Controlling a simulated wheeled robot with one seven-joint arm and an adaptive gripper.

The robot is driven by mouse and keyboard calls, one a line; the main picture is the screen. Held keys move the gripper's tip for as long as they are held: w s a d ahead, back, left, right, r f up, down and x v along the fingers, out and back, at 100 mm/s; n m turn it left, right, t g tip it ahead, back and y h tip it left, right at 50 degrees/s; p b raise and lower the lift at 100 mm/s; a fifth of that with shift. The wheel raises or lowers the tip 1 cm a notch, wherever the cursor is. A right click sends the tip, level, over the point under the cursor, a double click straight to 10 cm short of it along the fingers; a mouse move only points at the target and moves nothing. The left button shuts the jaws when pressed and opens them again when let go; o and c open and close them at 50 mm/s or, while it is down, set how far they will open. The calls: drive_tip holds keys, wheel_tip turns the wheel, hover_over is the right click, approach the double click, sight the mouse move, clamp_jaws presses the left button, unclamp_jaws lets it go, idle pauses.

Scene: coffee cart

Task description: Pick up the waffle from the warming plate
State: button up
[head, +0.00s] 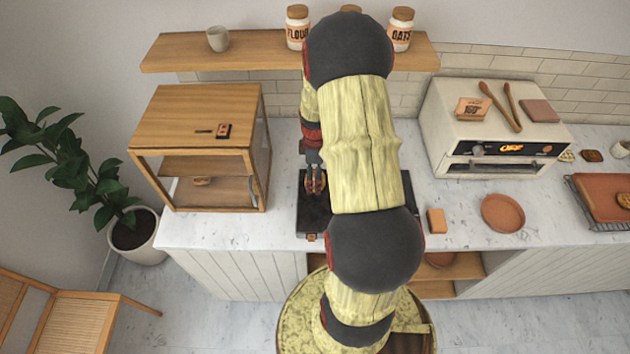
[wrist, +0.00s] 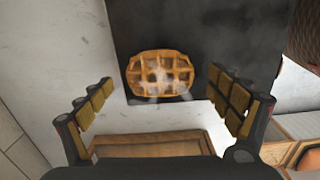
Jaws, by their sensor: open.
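The waffle (wrist: 160,75) is golden brown with a square grid and lies on the dark warming plate (wrist: 210,35). In the wrist view it sits ahead of my gripper (wrist: 165,108), between the lines of its two spread fingers. The fingers are open with nothing between them. In the head view my gripper (head: 315,185) is over the left part of the black warming plate (head: 312,218). There the fingers mostly cover the waffle, and my arm hides much of the plate.
A wooden cabinet (head: 200,150) stands left of the plate. An oven (head: 490,130) stands to the right, with tongs (head: 505,105) on top. A terracotta plate (head: 503,213) and a small orange block (head: 437,221) lie on the counter. A shelf (head: 240,50) with jars runs above.

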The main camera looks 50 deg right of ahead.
drive_tip(key=shift+f, duration=0.5)
drive_tip(key=shift+c, duration=0.8)
drive_tip(key=c, duration=1.1)
drive_tip(key=shift+r, duration=0.1)
